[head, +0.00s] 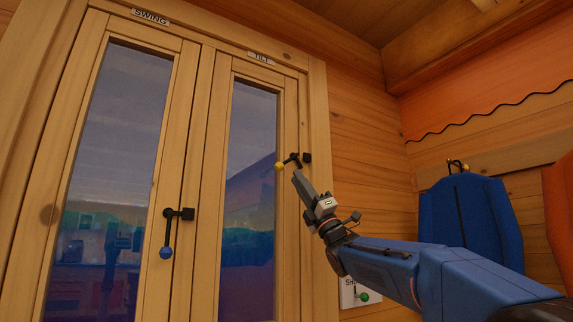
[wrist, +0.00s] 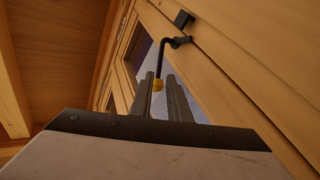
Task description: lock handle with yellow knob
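The handle with the yellow knob (head: 280,167) is on the right sash, labelled TILT. In the wrist view, the yellow knob (wrist: 158,85) shows in the gap between the two fingers of my gripper (wrist: 160,82). The fingers are apart, and I see no grip on the knob. Whether a finger touches it is unclear.
A second handle with a blue knob (head: 166,252) hangs down on the left sash, labelled SWING. A blue garment (head: 470,220) hangs on the wall at right. A small panel with a green knob (head: 364,297) is below my arm.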

